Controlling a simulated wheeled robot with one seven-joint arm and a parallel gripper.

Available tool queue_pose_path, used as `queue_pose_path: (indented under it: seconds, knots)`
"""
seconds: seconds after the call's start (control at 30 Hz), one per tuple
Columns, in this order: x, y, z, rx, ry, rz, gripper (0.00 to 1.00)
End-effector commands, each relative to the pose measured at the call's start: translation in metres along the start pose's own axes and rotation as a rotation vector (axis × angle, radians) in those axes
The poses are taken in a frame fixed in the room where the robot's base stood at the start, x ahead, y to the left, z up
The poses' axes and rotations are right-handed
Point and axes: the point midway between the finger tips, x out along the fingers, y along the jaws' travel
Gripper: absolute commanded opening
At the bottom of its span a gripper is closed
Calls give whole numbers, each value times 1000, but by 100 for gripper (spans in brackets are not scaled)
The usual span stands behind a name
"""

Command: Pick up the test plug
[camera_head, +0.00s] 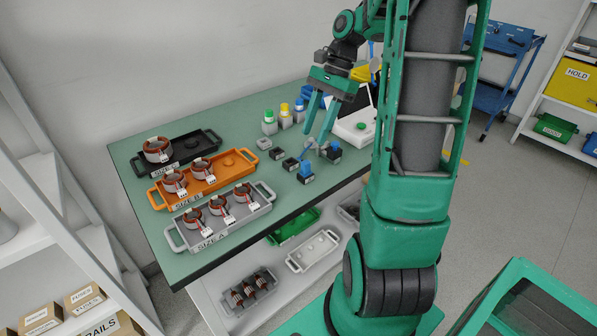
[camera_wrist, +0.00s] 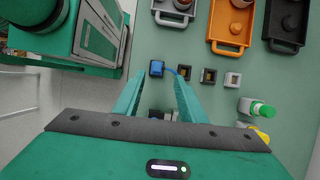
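A blue block-shaped plug (camera_head: 305,169) stands upright on a dark base at the near end of a row of small sockets (camera_head: 290,164). It also shows in the wrist view (camera_wrist: 157,68), with a blue lead at its right side. I take it to be the test plug. My gripper (camera_head: 317,138) is open and empty, pointing down, above and behind the plug in the head view. In the wrist view the plug appears between and just beyond the fingertips (camera_wrist: 158,76), apart from them. A second dark block with blue (camera_head: 332,150) stands near the right fingertip.
Black (camera_head: 206,138), orange (camera_head: 239,175) and grey (camera_head: 262,205) trays with stators lie left on the green table. A white device with a green button (camera_head: 355,127) is at right.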

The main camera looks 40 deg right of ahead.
Motion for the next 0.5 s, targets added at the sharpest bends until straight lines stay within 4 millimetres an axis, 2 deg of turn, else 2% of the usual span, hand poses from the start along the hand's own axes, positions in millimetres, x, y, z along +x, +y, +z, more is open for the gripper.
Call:
queue_pose_path:
  seconds: [0.23,0.5]
  knots:
    - [37,1,1,0,-3,3,38]
    - [56,2,0,0,0,2,38]
